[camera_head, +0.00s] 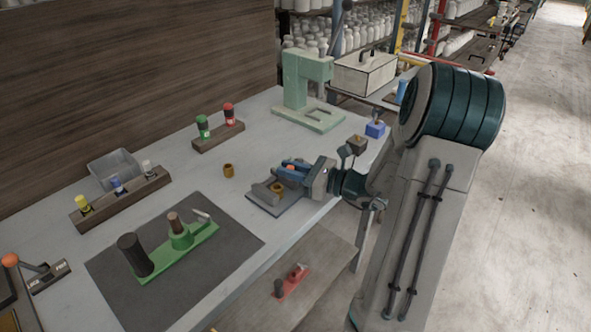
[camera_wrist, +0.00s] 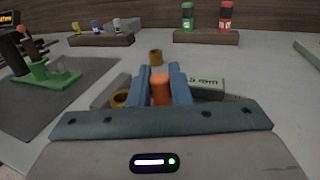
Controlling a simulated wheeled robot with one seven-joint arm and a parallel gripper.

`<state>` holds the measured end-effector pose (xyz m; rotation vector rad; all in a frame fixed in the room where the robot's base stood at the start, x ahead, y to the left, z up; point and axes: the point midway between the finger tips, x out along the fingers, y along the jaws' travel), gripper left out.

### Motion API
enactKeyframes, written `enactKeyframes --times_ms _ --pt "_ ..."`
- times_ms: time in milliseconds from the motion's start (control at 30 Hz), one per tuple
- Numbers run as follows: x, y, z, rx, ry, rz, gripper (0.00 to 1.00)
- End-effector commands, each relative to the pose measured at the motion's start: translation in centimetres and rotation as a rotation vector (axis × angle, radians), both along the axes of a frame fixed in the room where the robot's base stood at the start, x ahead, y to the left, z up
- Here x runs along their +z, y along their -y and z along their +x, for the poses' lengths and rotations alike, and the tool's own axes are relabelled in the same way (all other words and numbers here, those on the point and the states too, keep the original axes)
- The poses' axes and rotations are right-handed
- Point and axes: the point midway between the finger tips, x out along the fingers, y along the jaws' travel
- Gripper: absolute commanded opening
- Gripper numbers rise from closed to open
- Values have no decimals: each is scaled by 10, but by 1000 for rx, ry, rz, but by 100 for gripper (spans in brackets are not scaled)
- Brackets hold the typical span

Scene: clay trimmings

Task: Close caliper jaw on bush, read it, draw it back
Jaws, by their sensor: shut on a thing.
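The caliper (camera_head: 267,204) is a grey fixture near the table's front edge. A brass bush (camera_head: 277,188) sits on it, beside a grey block-like jaw (camera_head: 261,192); in the wrist view the bush (camera_wrist: 119,99) shows as a ring left of my fingers. My gripper (camera_head: 291,169) has blue fingers, shut on an orange knob (camera_wrist: 161,90) at the caliper. A pale green plate (camera_wrist: 206,86) with lettering shows right of the fingers; I cannot read a value. The sliding jaw is mostly hidden by my fingers, so I cannot tell whether it touches the bush.
A second brass bush (camera_head: 229,170) stands loose on the table behind. Wooden racks (camera_head: 218,136) hold coloured bottles. A green press-like stand (camera_head: 305,90) is at the back. A green fixture (camera_head: 178,250) lies on a dark mat (camera_head: 215,270) at left. A blue block (camera_head: 375,130) is at right.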

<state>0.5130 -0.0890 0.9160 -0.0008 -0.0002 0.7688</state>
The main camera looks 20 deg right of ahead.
Motion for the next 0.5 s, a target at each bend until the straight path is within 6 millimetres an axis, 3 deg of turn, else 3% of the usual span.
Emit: enactKeyframes --times_ms 300,333,400,500 --pt "-1 -6 3 18 -3 0 0" --pt "-1 -6 3 18 -3 0 20" --pt "-1 -5 3 17 -3 0 36" --pt "-1 -5 3 16 -2 1 36"
